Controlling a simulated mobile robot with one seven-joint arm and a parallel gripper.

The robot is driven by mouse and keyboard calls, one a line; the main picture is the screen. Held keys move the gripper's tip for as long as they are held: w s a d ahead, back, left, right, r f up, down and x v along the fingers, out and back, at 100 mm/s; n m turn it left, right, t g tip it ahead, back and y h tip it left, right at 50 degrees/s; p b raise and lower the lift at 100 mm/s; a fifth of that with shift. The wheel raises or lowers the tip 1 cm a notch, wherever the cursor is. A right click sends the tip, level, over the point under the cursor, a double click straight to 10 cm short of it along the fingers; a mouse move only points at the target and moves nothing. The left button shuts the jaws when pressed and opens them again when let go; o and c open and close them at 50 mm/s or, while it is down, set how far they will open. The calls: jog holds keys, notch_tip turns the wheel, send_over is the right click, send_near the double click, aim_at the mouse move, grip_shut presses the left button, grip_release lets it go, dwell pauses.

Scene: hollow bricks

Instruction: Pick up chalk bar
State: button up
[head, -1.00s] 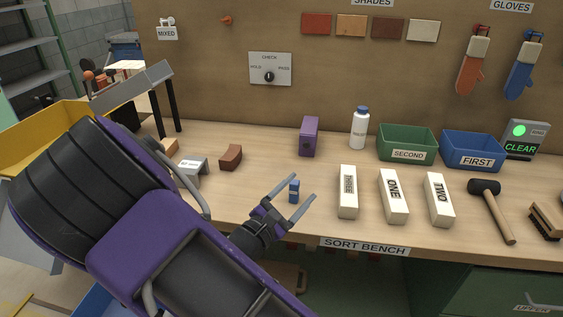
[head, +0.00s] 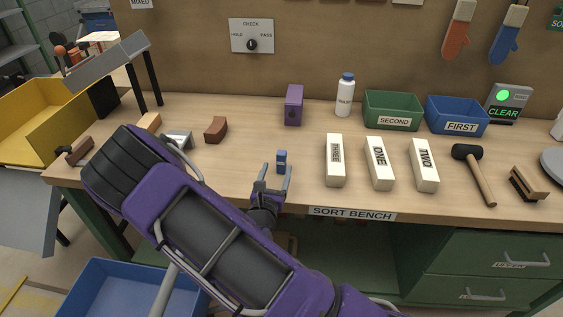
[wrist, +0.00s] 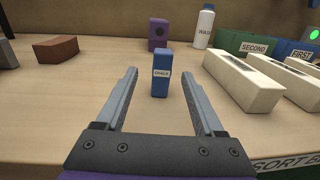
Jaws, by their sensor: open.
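The chalk bar (head: 281,161) is a small blue upright block near the front of the bench. In the wrist view the chalk bar (wrist: 161,75) carries a white label reading CHALK and stands ahead, between the lines of the two fingers, just beyond their tips. My gripper (head: 274,171) is open and empty at the bench's front edge, pointing toward the bar. In the wrist view my gripper (wrist: 162,76) shows both fingers spread wide. Nothing hides the bar's front in the wrist view.
White blocks marked THREE (head: 335,162), ONE (head: 379,165) and TWO (head: 424,166) lie right of the bar. A purple block (head: 293,106) and a white bottle (head: 345,96) stand behind. A brown curved brick (head: 216,130) lies left. The bench (head: 240,155) is clear around the bar.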

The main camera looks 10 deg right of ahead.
aim_at(281, 162)
jog(key=shift+f+x, duration=0.1)
jog(key=shift+x, duration=1.45)
jog(key=shift+f+x, duration=0.15)
jog(key=shift+x, duration=1.35)
jog(key=shift+d, duration=0.2)
jog(key=shift+c, duration=0.3)
grip_shut()
